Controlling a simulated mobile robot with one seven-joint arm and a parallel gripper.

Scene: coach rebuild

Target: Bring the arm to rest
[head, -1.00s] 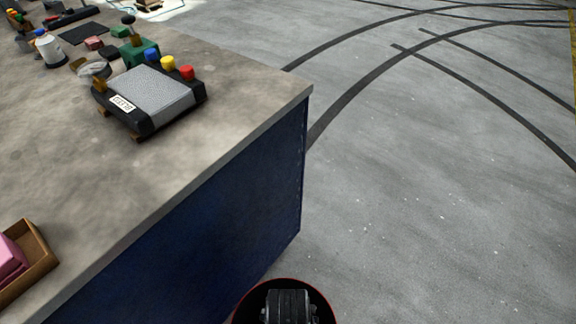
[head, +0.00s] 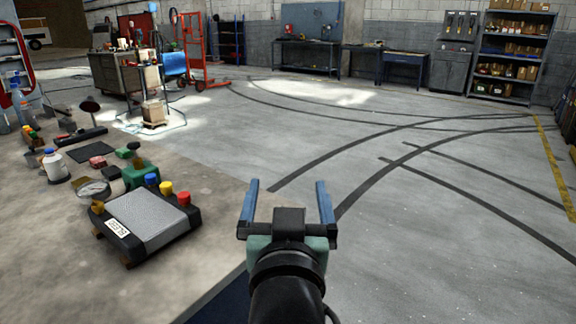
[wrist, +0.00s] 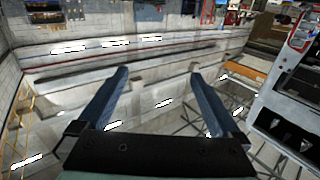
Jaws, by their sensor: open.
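My gripper (head: 288,200) is raised in front of me in the head view, over the floor just past the right edge of the workbench (head: 215,190). Its two blue fingers stand wide apart with nothing between them. In the wrist view the open fingers (wrist: 165,95) also show empty, with the workshop hall beyond them. My gripper touches nothing.
On the bench left of my gripper lies a grey-topped black device (head: 148,222) with coloured knobs. Behind it are a white bottle (head: 55,167), a round gauge (head: 93,188) and small parts. A red hand truck (head: 195,50) stands farther back. The floor (head: 430,230) at right is clear.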

